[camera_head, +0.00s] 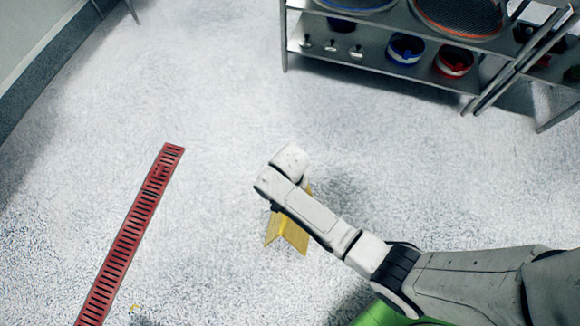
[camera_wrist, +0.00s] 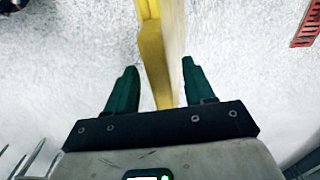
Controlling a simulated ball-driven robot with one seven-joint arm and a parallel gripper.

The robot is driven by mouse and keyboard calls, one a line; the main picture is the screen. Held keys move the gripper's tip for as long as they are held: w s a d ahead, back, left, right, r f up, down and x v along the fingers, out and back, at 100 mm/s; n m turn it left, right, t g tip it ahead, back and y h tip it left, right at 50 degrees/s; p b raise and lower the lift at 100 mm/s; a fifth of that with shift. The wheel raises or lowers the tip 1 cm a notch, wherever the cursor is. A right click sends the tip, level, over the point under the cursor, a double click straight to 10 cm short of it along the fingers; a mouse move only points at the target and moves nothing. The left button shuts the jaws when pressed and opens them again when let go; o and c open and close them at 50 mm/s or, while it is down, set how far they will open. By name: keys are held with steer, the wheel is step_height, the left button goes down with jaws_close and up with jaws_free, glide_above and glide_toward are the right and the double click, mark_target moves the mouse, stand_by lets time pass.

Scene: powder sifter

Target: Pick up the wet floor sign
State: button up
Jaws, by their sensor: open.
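The yellow wet floor sign (camera_head: 286,233) stands on the speckled floor in the head view, partly hidden behind my arm. Its two panels meet in a folded ridge. In the wrist view the sign (camera_wrist: 154,55) runs down from the top edge to between the two green fingers of my gripper (camera_wrist: 158,82). The fingers are open, one on each side of the sign, with a gap showing on both sides. In the head view the fingers are hidden behind my arm.
A red floor grate (camera_head: 130,235) lies to the left of the sign. A metal shelf rack (camera_head: 375,65) with sieves and a blue pot (camera_head: 405,48) and a red pot (camera_head: 453,62) stands at the upper right. The floor around the sign is clear.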

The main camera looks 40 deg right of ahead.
steer(key=shift+f, duration=1.5)
steer(key=shift+c, duration=0.2)
jaws_close()
steer(key=shift+w, duration=0.1)
